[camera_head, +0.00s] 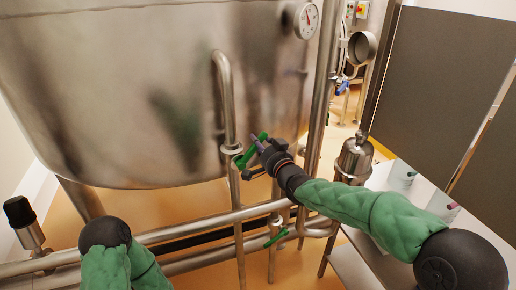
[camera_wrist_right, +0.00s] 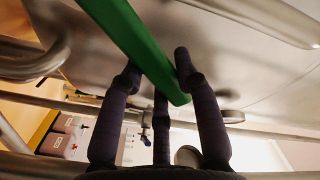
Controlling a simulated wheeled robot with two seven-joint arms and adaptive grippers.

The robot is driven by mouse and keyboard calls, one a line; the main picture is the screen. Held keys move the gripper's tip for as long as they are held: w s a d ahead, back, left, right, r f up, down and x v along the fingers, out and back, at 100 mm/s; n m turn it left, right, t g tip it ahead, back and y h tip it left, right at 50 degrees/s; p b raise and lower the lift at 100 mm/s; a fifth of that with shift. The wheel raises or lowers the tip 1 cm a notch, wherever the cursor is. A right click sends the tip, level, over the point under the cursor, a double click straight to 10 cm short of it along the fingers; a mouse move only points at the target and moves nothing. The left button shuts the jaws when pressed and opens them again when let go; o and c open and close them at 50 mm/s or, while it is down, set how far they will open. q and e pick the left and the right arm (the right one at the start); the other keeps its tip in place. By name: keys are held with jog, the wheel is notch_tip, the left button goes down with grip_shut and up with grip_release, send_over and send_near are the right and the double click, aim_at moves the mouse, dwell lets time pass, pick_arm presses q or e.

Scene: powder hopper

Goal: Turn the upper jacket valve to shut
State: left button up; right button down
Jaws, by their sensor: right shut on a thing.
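The upper jacket valve sits on the vertical steel pipe (camera_head: 226,95) in front of the vessel, and its green handle (camera_head: 246,158) slants up to the right. My right gripper (camera_head: 262,146) is at this handle. In the right wrist view the long green handle (camera_wrist_right: 135,40) runs diagonally between the fingers of my right gripper (camera_wrist_right: 158,68), which is shut on it. The gripper partly hides the handle in the head view. Of my left arm only the green sleeve and black joint show at lower left; its gripper is out of view.
A second green valve handle (camera_head: 275,238) sits lower, by the horizontal pipes (camera_head: 190,232). The large steel vessel (camera_head: 130,90) fills the upper left. A steel canister (camera_head: 354,160) and a white table (camera_head: 377,262) with small containers stand at right. A dial gauge (camera_head: 307,20) is at the top.

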notch_tip(320, 180, down, 9)
jog(key=d+m+b, duration=0.2)
jog(key=m+b, duration=0.2)
jog(key=m, duration=0.7)
jog(key=shift+w, duration=0.45)
jog(key=shift+f, duration=0.3)
jog(key=c, duration=0.9)
grip_release()
jog(key=shift+d, duration=0.1)
jog(key=shift+r, duration=0.1)
jog(key=shift+r, duration=0.2)
jog(key=shift+d, duration=0.1)
